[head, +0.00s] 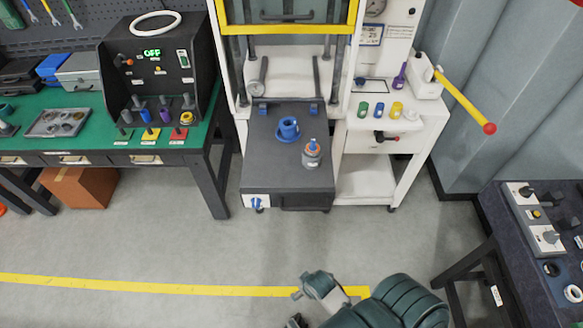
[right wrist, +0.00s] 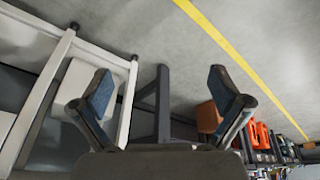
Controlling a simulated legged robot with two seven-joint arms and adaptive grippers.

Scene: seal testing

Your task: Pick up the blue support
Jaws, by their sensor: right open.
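A blue flanged piece (head: 289,128), which looks like the blue support, stands upright on the dark platform (head: 262,165) of the central test machine in the head view. A grey jar-like part with a blue top (head: 312,154) stands just in front of it. My right gripper (head: 296,308) is low at the bottom of the head view, over the floor and well apart from the platform. In the right wrist view my right gripper (right wrist: 160,85) has its two fingers spread wide with nothing between them. My left gripper is not in view.
A green-topped bench (head: 85,112) with small coloured parts stands at the left. A white side table (head: 405,130) with a yellow lever (head: 465,100) is right of the machine. A dark table (head: 530,240) stands at the lower right. The floor in front is clear.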

